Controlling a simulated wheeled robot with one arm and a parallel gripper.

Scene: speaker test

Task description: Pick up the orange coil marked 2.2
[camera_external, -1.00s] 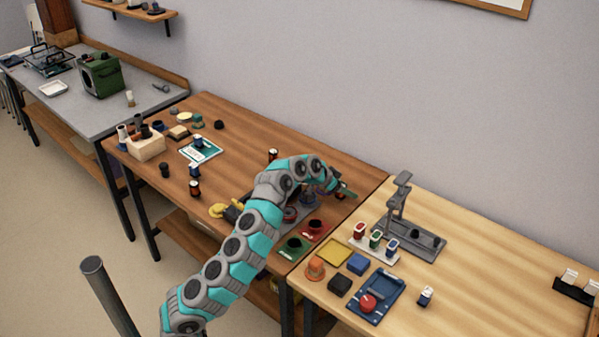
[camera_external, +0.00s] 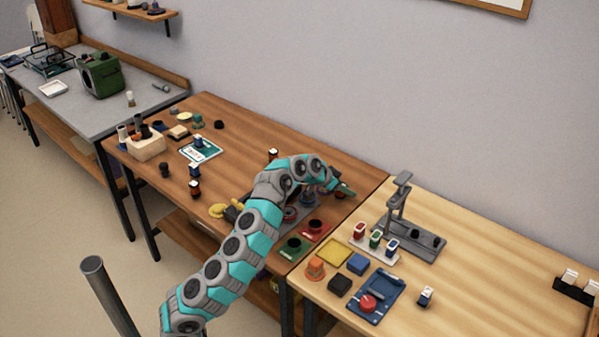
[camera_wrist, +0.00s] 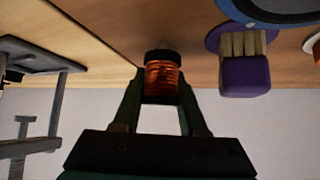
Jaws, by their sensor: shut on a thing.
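An orange copper-wound coil (camera_wrist: 162,75) with dark ends sits between the fingertips of my gripper (camera_wrist: 161,88) in the wrist view. The fingers are shut on its sides. No marking can be read on it. In the external view my gripper (camera_external: 346,188) is near the right end of the brown table, and only a small dark part of the coil (camera_external: 340,195) shows under it. In the wrist view the coil's far end is against or close to the wooden surface; I cannot tell if there is a gap.
Similar dark-orange coils (camera_external: 195,189) stand farther left on the brown table (camera_external: 240,135). A grey stand (camera_external: 400,210) rises on the lighter table to the right.

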